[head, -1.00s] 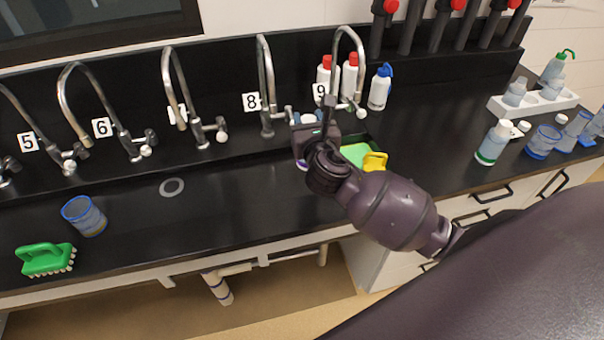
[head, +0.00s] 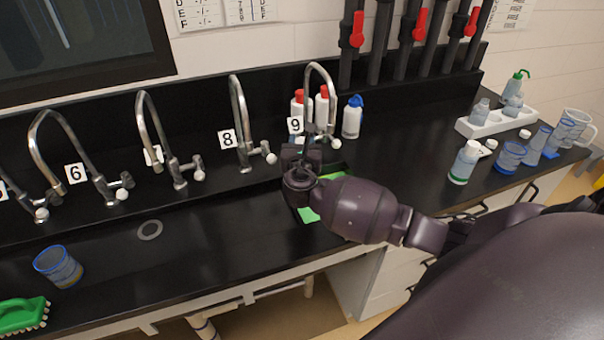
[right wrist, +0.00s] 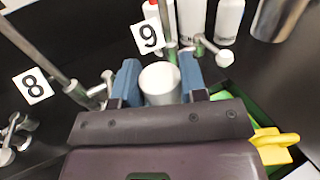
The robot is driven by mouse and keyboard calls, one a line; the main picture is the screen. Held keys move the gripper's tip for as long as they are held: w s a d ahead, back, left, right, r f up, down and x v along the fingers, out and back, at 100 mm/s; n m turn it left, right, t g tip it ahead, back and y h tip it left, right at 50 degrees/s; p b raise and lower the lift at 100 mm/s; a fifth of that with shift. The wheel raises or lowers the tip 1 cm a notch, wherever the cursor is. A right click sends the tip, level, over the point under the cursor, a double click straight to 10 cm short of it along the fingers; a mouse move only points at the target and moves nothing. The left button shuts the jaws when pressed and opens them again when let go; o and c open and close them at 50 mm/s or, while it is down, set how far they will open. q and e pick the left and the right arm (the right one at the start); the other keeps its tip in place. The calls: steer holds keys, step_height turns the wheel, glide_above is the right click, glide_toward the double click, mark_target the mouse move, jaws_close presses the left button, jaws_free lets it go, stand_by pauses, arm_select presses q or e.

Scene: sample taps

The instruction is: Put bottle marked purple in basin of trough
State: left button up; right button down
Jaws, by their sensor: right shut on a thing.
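My right gripper (right wrist: 159,82) is shut on a white, round-topped bottle (right wrist: 160,84), with one blue finger on each side of its top. The lower part of this bottle and any purple mark are hidden now. In the head view my right gripper (head: 301,160) is by tap 9, and my own wrist hides the bottle. The long black trough (head: 205,232) runs along the counter below the taps, with a round drain ring (head: 150,230) in its basin to the left of the gripper. My left gripper is not in view.
Tap 9 (head: 322,92) and tap 8 (head: 243,125) stand close to the gripper. White bottles, including a blue-capped one (head: 353,117), stand behind. A green tray (head: 307,215) and yellow thing (right wrist: 275,140) lie nearby. A blue-rimmed beaker (head: 58,267) and green brush (head: 20,316) are left.

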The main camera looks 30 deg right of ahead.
step_height(320, 180, down, 10)
steer(key=shift+b, duration=0.45)
steer(key=shift+f, duration=0.1)
steer(key=c, duration=0.7)
jaws_free()
steer(key=shift+o, duration=0.2)
steer(key=v, duration=1.2)
